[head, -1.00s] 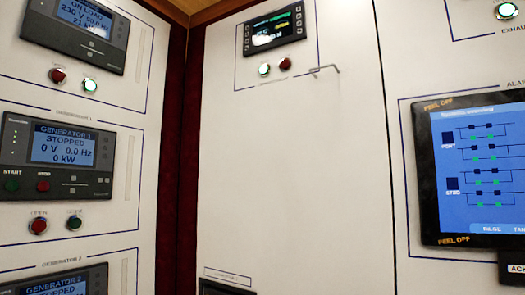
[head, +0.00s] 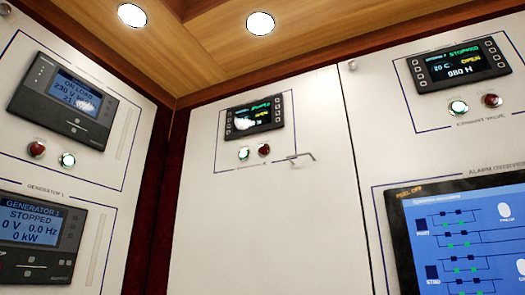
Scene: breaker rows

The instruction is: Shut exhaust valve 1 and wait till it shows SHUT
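A small dark display (head: 462,63) is on the right panel at the upper right. It shows green STOPPED, yellow OPEN, 20 C and 980 H. Below it are a lit green button (head: 458,107) and a dark red button (head: 491,100), above a label reading EXHAUST VALVE; its number is not legible. A similar display (head: 255,115) is on the middle panel, partly washed out by glare, with a yellow word that looks like OPEN. Below it are a lit pale green button (head: 243,153) and a dark red button (head: 264,149); their label is too blurred to read. Neither gripper is in view.
Generator controllers (head: 64,100) fill the left panel, with STOPPED on the lower one (head: 35,232). A large alarm screen (head: 460,240) is at the lower right. A bent metal handle (head: 302,157) sticks out of the middle panel. The wooden ceiling (head: 200,50) has lit lamps.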

